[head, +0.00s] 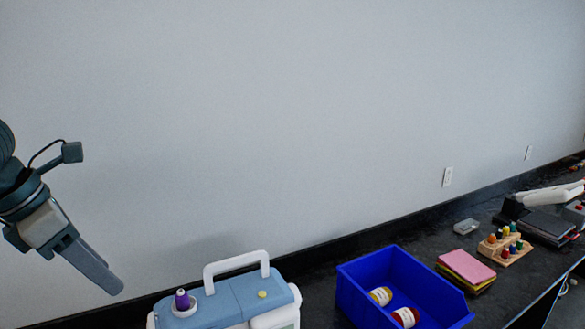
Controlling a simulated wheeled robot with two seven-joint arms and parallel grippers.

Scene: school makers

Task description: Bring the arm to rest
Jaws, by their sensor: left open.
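My left gripper (93,268) hangs in the air at the left edge, in front of the wall and above the counter's level. Its fingers point down and to the right, and they overlap in this view. It is apart from every object, and no object shows in it. My right gripper is out of view.
A blue and white sewing machine (238,297) with a purple spool (182,300) stands at the bottom centre. Right of it on the dark counter (330,287) are a blue bin (366,272) holding spools, folded cloths (466,266) and a wooden rack (505,249).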

